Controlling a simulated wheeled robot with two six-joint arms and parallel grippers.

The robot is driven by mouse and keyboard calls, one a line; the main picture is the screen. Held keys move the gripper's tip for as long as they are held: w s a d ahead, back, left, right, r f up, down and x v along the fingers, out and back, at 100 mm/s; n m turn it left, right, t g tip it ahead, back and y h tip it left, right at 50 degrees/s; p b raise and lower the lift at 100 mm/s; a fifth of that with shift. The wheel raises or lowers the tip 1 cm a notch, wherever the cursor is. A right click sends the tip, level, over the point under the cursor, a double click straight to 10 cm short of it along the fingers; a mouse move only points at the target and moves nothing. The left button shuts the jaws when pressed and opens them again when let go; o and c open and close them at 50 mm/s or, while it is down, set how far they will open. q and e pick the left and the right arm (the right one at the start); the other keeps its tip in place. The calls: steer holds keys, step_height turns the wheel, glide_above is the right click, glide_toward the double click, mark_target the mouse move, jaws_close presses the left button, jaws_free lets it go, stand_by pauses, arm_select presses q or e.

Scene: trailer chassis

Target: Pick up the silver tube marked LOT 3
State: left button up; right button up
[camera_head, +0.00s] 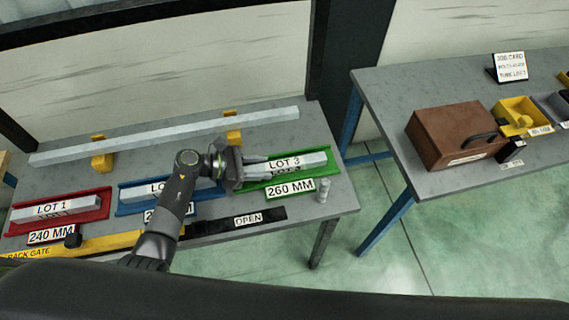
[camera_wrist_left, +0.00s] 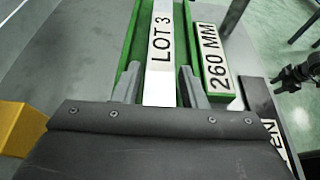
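The silver tube marked LOT 3 (camera_head: 300,162) lies in a green tray (camera_head: 312,171) at the right end of the left table. It also shows in the left wrist view (camera_wrist_left: 161,60), running away from the camera. My left gripper (camera_head: 266,165) is at the tube's left end. In the left wrist view its two fingers (camera_wrist_left: 159,86) are apart, one on each side of the tube, with gaps visible. A dark gripper (camera_wrist_left: 300,73), seemingly my right one, shows at the right edge of that view. Its fingers are unclear.
A 260 MM label (camera_head: 290,189) fronts the green tray. The blue tray (camera_head: 127,204) and red tray (camera_head: 105,205) hold LOT tubes to the left. A long silver bar (camera_head: 170,134) rests on yellow supports behind. A small silver cylinder (camera_head: 324,190) stands near the table's right edge.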

arm_select(q)
jaws_close()
steer(key=shift+r, duration=0.15)
